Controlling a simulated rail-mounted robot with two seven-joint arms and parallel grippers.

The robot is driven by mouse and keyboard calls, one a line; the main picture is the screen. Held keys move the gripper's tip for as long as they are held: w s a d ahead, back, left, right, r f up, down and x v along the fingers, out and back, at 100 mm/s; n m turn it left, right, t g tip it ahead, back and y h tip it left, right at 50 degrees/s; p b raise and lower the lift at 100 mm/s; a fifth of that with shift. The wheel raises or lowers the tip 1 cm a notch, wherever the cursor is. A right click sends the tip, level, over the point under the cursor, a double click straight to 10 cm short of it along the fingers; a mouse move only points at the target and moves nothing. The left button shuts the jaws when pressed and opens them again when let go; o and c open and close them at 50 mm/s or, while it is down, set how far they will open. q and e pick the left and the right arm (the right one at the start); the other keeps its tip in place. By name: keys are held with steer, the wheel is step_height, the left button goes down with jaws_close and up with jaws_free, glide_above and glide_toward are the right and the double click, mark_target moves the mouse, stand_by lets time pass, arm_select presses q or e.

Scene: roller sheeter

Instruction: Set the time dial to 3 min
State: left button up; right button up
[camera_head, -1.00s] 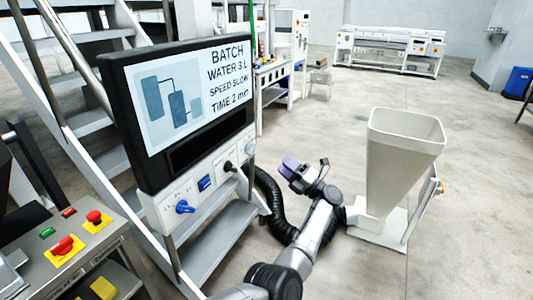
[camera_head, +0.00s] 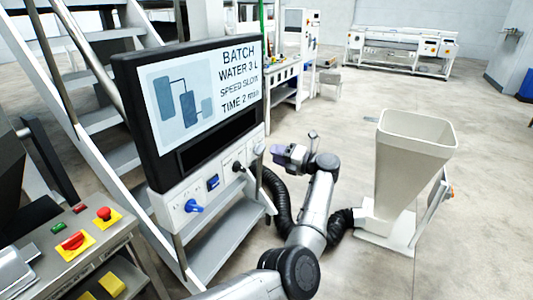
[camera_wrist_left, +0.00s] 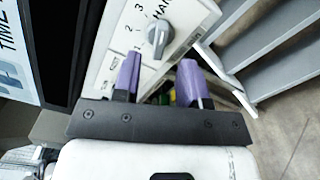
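The time dial (camera_head: 259,149) is a small grey knob at the right end of the control panel. In the left wrist view the grey dial (camera_wrist_left: 158,37) sits on a white face with printed numbers around it. The screen (camera_head: 205,98) above the panel reads BATCH, WATER 3 L, SPEED SLOW, TIME 2 min. My left gripper (camera_head: 276,153) is just right of the dial. In the left wrist view its purple fingers (camera_wrist_left: 160,80) are apart, with nothing between them, and the dial lies beyond them, not touched. My right gripper is not in view.
A blue knob (camera_head: 193,206), a blue switch (camera_head: 213,182) and a black knob (camera_head: 238,167) share the panel. Metal stairs (camera_head: 225,240) stand behind and below it. A beige hopper (camera_head: 408,165) stands right of my arm. A button console (camera_head: 75,235) is at lower left.

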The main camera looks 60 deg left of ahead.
mark_target(264, 150)
arm_select(q)
steer(key=shift+x, duration=2.2)
jaws_close()
